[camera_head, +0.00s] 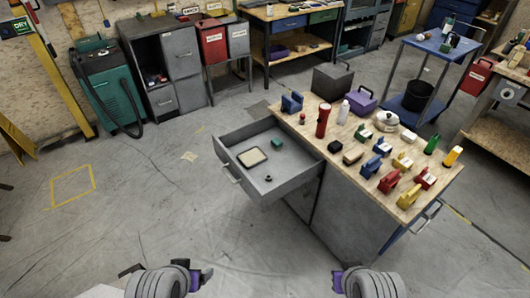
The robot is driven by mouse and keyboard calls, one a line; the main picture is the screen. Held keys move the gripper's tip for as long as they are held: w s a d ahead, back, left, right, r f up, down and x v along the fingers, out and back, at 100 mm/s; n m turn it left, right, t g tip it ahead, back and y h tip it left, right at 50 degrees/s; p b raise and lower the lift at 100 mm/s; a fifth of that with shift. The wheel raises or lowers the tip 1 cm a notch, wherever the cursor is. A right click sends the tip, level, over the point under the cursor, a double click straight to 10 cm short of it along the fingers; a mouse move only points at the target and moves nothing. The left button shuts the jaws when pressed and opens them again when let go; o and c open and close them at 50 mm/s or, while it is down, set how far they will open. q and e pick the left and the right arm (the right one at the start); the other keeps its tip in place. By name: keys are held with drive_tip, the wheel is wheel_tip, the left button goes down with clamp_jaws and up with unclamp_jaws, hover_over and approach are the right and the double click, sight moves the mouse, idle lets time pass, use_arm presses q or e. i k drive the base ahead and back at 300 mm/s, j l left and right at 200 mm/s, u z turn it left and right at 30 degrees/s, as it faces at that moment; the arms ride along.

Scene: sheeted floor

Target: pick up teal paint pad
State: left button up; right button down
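A small teal block (277,143), which looks like the teal paint pad, lies inside the open grey drawer (232,171), near its back right. A cream rectangular pad or tray with a dark rim (252,157) lies to its left. A small dark round item (268,178) lies nearer the drawer front. My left gripper (198,279) shows at the bottom edge, left of centre, and my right gripper (338,281) at the bottom, right of centre. Both are well short of the drawer. Their fingers are mostly hidden, so I cannot tell whether they are open.
The drawer juts left from a workbench (330,104) whose wooden top holds a red flashlight (323,120), bottles and several coloured tools. A blue cart (440,47) stands behind right. Grey cabinets and a green machine (108,88) line the back left. The floor before the drawer is clear.

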sight(277, 144)
drive_tip(key=u, duration=3.05)
drive_tip(key=z, duration=3.15)
drive_tip(key=i+j+u, duration=0.3)
drive_tip(key=i+j, duration=0.15)
drive_tip(key=i, duration=0.25)
drive_tip(key=i+j+u, duration=0.15)
drive_tip(key=i, duration=0.2)
